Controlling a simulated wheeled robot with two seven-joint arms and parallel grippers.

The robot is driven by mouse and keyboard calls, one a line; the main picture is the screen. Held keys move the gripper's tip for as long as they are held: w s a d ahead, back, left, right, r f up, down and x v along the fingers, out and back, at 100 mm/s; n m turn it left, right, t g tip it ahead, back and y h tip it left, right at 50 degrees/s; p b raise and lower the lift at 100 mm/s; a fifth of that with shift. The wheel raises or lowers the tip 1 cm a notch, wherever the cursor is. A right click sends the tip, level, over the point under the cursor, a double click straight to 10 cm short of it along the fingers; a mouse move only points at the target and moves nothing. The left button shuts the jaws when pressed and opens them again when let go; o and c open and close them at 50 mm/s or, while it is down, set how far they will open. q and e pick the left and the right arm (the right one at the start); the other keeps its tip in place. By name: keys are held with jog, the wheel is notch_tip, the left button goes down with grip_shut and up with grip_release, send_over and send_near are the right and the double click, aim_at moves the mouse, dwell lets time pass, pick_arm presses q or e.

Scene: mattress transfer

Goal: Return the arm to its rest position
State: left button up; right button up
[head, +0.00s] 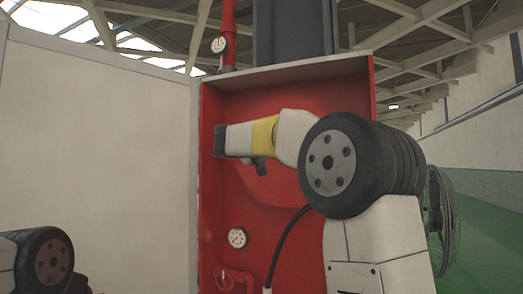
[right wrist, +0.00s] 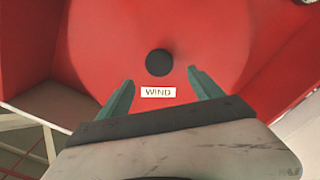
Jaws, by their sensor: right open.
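My right arm reaches up and to the left in front of a red open-fronted cabinet in the head view. Its dark end, the right gripper (head: 220,140), is at the cabinet's left part. In the right wrist view the right gripper (right wrist: 160,77) has its two green fingers spread apart with nothing held between them. Beyond the fingers are a round black knob (right wrist: 159,63) and a white label (right wrist: 158,92) reading "WIND" on the red surface. Whether the fingers touch anything cannot be told. My left gripper is out of view; only part of that arm shows at bottom left.
The red cabinet (head: 219,200) has side walls and a top rim close around my right arm. A gauge (head: 237,238) and red pipework (head: 238,277) sit low inside it. A pale wall panel (head: 100,150) stands left. A fan (head: 441,220) stands right, over green floor.

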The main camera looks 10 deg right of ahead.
jog(key=s+d+f+g+y, duration=0.3)
jog(key=s+f, duration=0.4)
jog(key=f, duration=0.2)
jog(key=s+d+f+g+y, duration=0.2)
jog(key=s+d+f, duration=0.2)
jog(key=s+f, duration=0.4)
jog(key=s+a+f+g+y, duration=0.2)
jog(key=s+a+f, duration=0.3)
jog(key=s+f, duration=0.4)
jog(key=s+a+f+m+g+y, duration=0.1)
jog(key=s+a+f+y, duration=0.4)
jog(key=s+f, duration=0.5)
jog(key=s, duration=0.3)
jog(key=shift+m+g, duration=0.3)
jog(key=shift+g, duration=0.1)
jog(key=shift+s+r, duration=0.1)
